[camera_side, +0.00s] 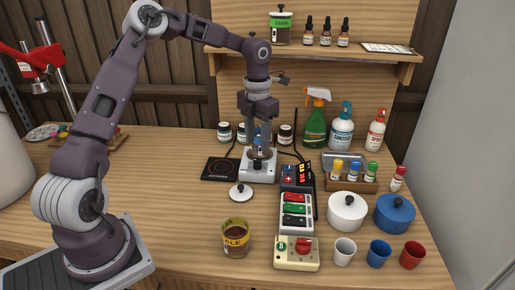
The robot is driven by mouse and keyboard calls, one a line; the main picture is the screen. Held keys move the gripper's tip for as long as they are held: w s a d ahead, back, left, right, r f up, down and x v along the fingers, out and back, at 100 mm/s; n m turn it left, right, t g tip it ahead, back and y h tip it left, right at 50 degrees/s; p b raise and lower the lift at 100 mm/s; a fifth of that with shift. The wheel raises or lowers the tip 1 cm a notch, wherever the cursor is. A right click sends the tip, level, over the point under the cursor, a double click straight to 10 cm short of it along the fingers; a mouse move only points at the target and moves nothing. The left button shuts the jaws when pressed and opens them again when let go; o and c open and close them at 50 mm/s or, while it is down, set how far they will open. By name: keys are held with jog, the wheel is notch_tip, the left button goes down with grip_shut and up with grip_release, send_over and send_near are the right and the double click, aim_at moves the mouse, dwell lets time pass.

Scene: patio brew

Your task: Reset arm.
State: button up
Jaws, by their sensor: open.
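My arm reaches in from the left and bends down over the middle of the wooden table. My gripper (258,150) points down just above a white device (250,174) at the table's middle. The fingers are small and partly merge with the dark parts on the device. My gripper is open. I cannot tell whether the fingers touch anything there.
A black hot plate (220,169) lies left of the device and a white lid (240,193) in front. An ale glass (236,238), switch box (296,213), red-knobbed box (297,253), white pot (347,211) and blue pot (395,213) stand nearby. The front left table is clear.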

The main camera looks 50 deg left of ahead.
jog(key=s+d+r+n+t+y, duration=0.25)
jog(key=s+d+r+n, duration=0.55)
jog(key=s+r+n, duration=0.5)
jog(key=s+d+n+t+h, duration=0.1)
jog(key=s+d+n, duration=0.1)
jog(key=s+n, duration=0.6)
jog(key=s+d+r+n+t+h, duration=0.1)
jog(key=s+d+n+t, duration=0.1)
jog(key=s+n, duration=0.7)
jog(key=d+n, duration=0.1)
jog(key=n, duration=0.4)
jog(key=shift+d+r, duration=0.25)
jog(key=shift+r, duration=0.05)
jog(key=shift+w+h, duration=0.1)
jog(key=shift+h, duration=0.15)
